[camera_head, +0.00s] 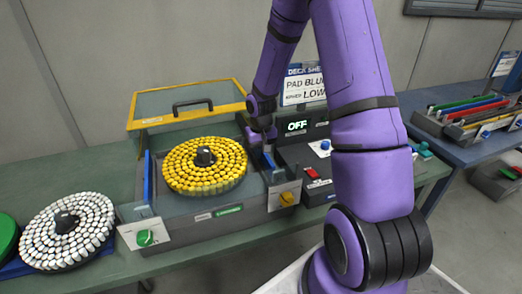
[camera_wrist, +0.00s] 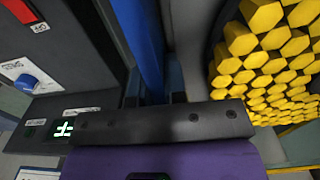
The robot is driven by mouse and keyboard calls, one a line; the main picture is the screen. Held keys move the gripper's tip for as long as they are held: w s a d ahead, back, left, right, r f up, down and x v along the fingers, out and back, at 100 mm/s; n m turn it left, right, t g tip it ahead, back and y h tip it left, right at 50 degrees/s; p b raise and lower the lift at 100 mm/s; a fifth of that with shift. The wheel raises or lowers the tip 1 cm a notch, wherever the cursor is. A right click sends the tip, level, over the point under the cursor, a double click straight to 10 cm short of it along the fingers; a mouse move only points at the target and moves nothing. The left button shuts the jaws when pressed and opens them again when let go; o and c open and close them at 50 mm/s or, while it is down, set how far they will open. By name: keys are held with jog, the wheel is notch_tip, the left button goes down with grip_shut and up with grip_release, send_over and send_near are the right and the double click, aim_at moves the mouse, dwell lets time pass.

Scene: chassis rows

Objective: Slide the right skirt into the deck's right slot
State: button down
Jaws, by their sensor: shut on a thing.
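The right skirt is a thin blue strip (camera_head: 269,159) at the right side of the grey deck (camera_head: 228,226). In the wrist view the blue strip (camera_wrist: 140,40) runs upward from between my fingers. My gripper (camera_head: 262,138), also in the wrist view (camera_wrist: 153,99), is shut on it. The strip stands beside the round pad of yellow hexagonal pieces (camera_head: 180,165). The right slot is hidden by the strip and gripper, so I cannot tell how far the strip sits in it. Another blue strip (camera_head: 147,176) stands along the deck's left side.
A yellow-framed lid (camera_head: 188,84) with a black handle stands open behind the deck. A white-pieced pad (camera_head: 68,232) lies left. A rack of coloured strips (camera_head: 470,110) stands far right.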

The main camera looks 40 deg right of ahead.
jog(key=shift+f, duration=0.5)
jog(key=c, duration=1.1)
grip_release()
notch_tip(320, 180, up, 10)
jog(key=shift+f, duration=0.2)
jog(key=shift+r, duration=0.55)
